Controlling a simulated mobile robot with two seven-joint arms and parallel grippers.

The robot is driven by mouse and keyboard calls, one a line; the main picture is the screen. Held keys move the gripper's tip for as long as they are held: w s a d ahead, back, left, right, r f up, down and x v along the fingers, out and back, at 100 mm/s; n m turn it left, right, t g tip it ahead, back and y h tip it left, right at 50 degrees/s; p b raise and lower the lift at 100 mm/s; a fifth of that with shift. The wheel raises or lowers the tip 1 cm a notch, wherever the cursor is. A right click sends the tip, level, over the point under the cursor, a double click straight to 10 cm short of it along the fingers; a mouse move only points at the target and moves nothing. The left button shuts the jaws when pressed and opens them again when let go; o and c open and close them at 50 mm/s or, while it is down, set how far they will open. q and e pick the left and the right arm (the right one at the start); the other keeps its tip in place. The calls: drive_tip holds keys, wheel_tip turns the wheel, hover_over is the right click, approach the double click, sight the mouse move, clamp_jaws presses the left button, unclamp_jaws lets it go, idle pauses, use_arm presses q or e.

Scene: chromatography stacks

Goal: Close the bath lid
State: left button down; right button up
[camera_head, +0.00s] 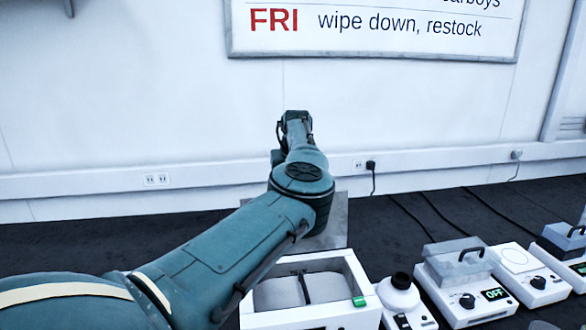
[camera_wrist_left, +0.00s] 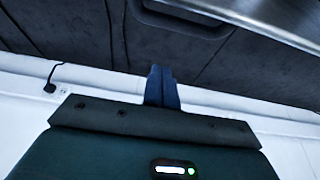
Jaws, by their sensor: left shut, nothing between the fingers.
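Two units with handled lids stand on the right in the head view. One has a clear grey lid (camera_head: 446,262) on a white base with a knob and an "OFF" display. The other has a blue-grey lid (camera_head: 562,238) and is cut by the frame edge. I cannot tell which is the bath. A grey panel (camera_head: 338,222) shows behind a white-framed box, partly hidden by my left arm. My left gripper (camera_wrist_left: 162,72) is shut and empty in the left wrist view. In the head view my arm reaches toward the wall and its fingers are not clearly visible. My right gripper is not in view.
The white-framed box (camera_head: 364,283) stands front centre, partly behind my arm. Cables cross the dark bench (camera_head: 400,205). A metal edge (camera_wrist_left: 265,25) shows in the wrist view.

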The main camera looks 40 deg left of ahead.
use_arm(q)
drive_tip(key=shift+s+d+f+p, duration=0.2)
drive_tip(key=shift+s+d, duration=0.4)
drive_tip(key=shift+d, duration=0.15)
drive_tip(key=shift+s+d+f+p, duration=0.15)
drive_tip(key=shift+s+d, duration=0.4)
drive_tip(key=shift+d, duration=0.2)
